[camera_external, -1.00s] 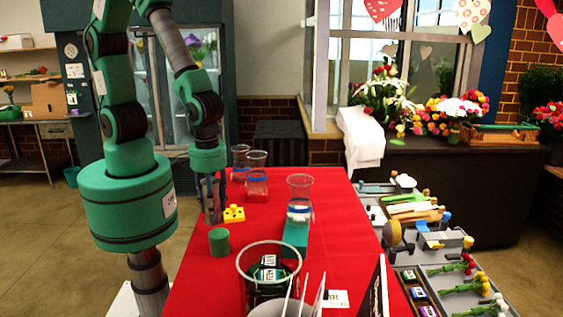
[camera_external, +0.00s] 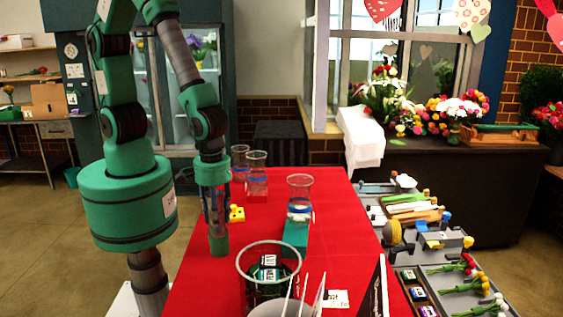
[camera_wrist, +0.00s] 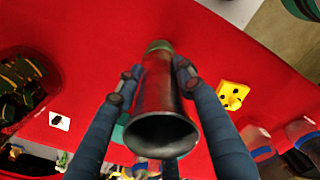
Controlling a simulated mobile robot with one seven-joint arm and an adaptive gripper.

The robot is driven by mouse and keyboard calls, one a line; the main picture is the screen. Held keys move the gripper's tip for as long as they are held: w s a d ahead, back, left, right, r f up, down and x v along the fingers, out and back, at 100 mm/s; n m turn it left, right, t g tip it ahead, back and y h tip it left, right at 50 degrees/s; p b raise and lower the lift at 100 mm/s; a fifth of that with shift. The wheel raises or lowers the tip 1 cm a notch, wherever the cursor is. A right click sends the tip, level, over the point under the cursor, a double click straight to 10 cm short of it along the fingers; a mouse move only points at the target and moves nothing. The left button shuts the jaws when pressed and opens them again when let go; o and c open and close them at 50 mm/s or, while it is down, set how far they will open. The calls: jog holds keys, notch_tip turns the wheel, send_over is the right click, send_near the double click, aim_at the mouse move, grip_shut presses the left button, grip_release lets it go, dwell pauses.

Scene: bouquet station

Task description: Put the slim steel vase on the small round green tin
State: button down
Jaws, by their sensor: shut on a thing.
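The slim steel vase (camera_wrist: 163,110) is between the fingers of my gripper (camera_wrist: 153,75), which is shut on it. In the wrist view its dark flared mouth faces the camera. In the external view my gripper (camera_external: 217,212) points down over the small round green tin (camera_external: 219,245), with the vase mostly hidden by the fingers. The tin stands on the red cloth, and its edge shows behind the vase's far end in the wrist view (camera_wrist: 159,45). The vase looks upright and in line with the tin; I cannot tell whether they touch.
A yellow block (camera_external: 237,214) lies just right of the gripper. A large glass container (camera_external: 268,275) is in front. Red cloth (camera_external: 345,250) is clear at right.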

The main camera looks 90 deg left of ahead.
jog(key=shift+f, duration=0.15)
jog(key=c, duration=1.1)
grip_release()
notch_tip(320, 180, up, 12)
dwell(0.5)
jog(key=shift+r, duration=0.2)
